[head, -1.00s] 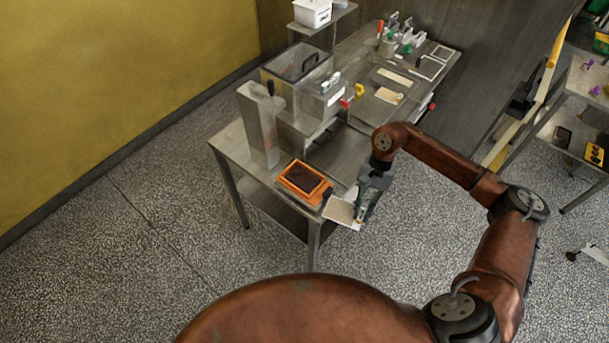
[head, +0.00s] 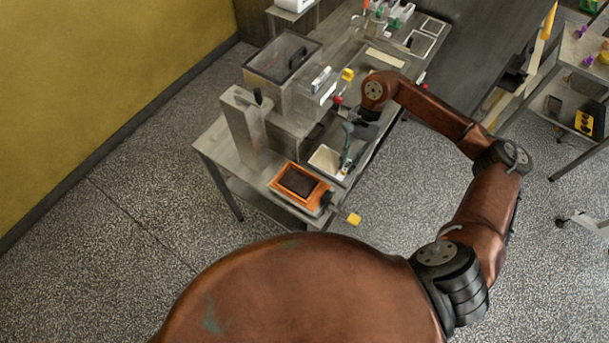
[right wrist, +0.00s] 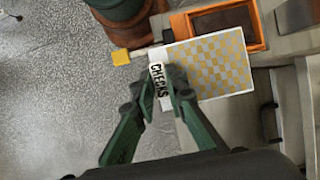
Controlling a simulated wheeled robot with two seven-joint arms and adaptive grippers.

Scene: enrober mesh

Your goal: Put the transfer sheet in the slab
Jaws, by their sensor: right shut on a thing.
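The transfer sheet (right wrist: 215,62) is white with gold checks and a "CHECKS" label strip at one end. My right gripper (right wrist: 167,92) is shut on that strip. In the head view the sheet (head: 325,158) is just behind and right of the orange frame, with the gripper (head: 346,166) at its right end. The slab (head: 299,180) is a dark panel inside the orange frame (head: 276,186), near the table's front corner. In the right wrist view part of the slab (right wrist: 222,20) shows beyond the sheet. The sheet's height is unclear. My left gripper is out of view.
A yellow block (head: 354,218) sticks out past the table edge by the frame. A tall grey box (head: 243,130) and a clear-sided bin (head: 283,60) stand behind the frame. Trays and small tools lie farther back on the table (head: 212,146).

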